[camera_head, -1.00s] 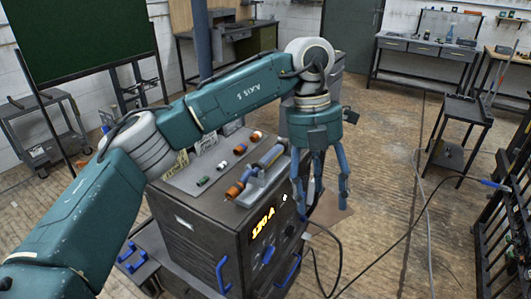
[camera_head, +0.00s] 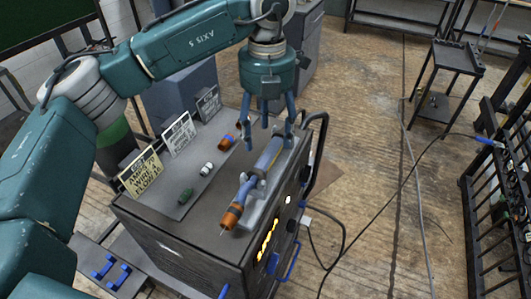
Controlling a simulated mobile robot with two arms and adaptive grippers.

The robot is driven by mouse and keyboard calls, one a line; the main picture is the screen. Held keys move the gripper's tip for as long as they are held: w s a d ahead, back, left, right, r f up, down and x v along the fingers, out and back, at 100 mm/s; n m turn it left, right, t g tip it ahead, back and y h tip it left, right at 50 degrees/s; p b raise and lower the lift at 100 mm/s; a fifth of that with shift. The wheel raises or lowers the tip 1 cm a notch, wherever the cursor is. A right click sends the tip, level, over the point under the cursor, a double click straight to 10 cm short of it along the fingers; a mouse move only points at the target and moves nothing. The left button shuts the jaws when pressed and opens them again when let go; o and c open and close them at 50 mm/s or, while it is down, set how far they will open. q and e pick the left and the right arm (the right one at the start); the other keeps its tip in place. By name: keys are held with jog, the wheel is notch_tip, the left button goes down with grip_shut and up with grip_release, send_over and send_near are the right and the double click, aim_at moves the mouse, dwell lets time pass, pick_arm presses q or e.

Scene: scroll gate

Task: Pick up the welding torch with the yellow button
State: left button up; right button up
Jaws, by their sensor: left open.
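A welding torch (camera_head: 246,191) with a blue-grey handle and an orange nozzle lies in a grey holder (camera_head: 258,206) on top of a dark welding machine (camera_head: 170,224). Its nozzle points toward the near side. I cannot make out a yellow button on it. My left gripper (camera_head: 269,142) is open and points down over the far end of the torch handle. Its fingers hide part of that end, and I cannot tell whether they touch it. My right gripper is not in view.
An orange-and-blue piece (camera_head: 228,140), a white piece (camera_head: 206,168) and a green piece (camera_head: 186,196) lie left of the torch, near small signs (camera_head: 142,174). A cable (camera_head: 342,236) loops on the floor at right. A black rack (camera_head: 497,190) stands at far right.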

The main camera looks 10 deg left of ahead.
aim_at(265, 152)
pick_arm(q)
jog(key=shift+s+f, duration=0.1)
jog(key=shift+f, duration=0.35)
jog(key=shift+a+f, duration=0.1)
jog(key=shift+f, duration=0.15)
notch_tip(265, 152, down, 4)
jog(key=p, duration=0.2)
jog(key=shift+a+f+p, duration=0.15)
jog(key=shift+f+p, duration=0.1)
jog(key=shift+p, duration=0.15)
jog(key=shift+f, duration=0.4)
jog(key=shift+c, duration=0.2)
jog(key=c, duration=1.3)
jog(key=shift+c, duration=0.2)
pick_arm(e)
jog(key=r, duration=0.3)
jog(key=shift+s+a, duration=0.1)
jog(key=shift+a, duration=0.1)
